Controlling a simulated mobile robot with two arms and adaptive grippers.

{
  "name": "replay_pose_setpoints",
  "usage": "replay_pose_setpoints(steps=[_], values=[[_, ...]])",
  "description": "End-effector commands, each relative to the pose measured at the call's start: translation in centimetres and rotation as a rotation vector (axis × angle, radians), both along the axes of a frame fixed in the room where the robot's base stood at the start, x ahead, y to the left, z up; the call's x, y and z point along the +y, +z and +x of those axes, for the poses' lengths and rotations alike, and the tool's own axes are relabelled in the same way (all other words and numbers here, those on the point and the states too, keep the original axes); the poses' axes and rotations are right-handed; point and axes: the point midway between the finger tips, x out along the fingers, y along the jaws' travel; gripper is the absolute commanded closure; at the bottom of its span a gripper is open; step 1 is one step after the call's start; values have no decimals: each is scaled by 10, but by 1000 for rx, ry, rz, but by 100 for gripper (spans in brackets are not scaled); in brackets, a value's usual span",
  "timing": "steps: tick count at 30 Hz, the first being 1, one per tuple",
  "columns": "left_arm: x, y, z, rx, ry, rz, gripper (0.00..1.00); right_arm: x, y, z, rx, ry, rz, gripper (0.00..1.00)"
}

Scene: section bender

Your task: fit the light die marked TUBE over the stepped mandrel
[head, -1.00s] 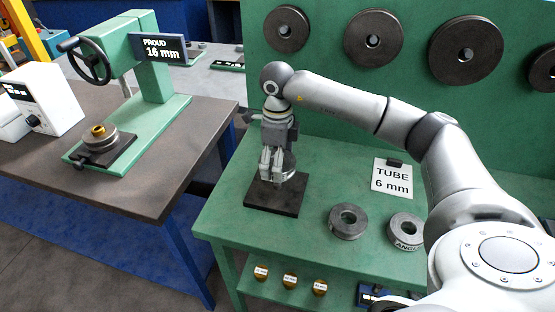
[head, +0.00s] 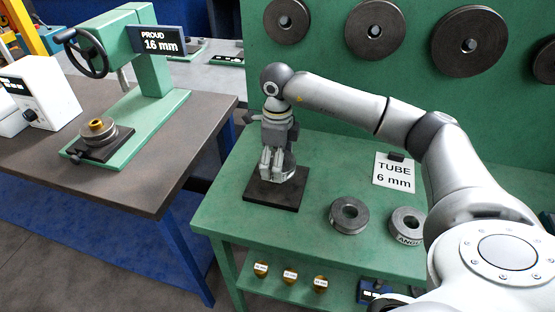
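My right gripper (head: 271,163) points down over a black square plate (head: 262,194) on the green table. A light grey round piece (head: 289,174) is at its fingertips, mostly hidden by the fingers. I cannot read a mark on it or tell whether the fingers grip it. No mandrel shows clearly under the gripper. On the left bench, a grey stepped round piece (head: 99,136) with a brass top (head: 96,125) sits on a black base. My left gripper is not in view.
A plain grey ring die (head: 349,230) and one marked ANGLE (head: 408,238) lie right of the plate. A TUBE 6 mm card (head: 394,175) stands behind them. Large discs (head: 469,44) hang on the green backboard. A gap separates the table from the left bench (head: 190,150).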

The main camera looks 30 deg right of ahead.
Motion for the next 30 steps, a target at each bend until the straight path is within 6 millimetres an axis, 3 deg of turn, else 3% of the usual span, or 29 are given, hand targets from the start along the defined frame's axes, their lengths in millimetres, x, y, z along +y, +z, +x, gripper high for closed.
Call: replay_pose_setpoints(steps=[30], values=[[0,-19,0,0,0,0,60,0,-25,0,-2,0,1,57]])
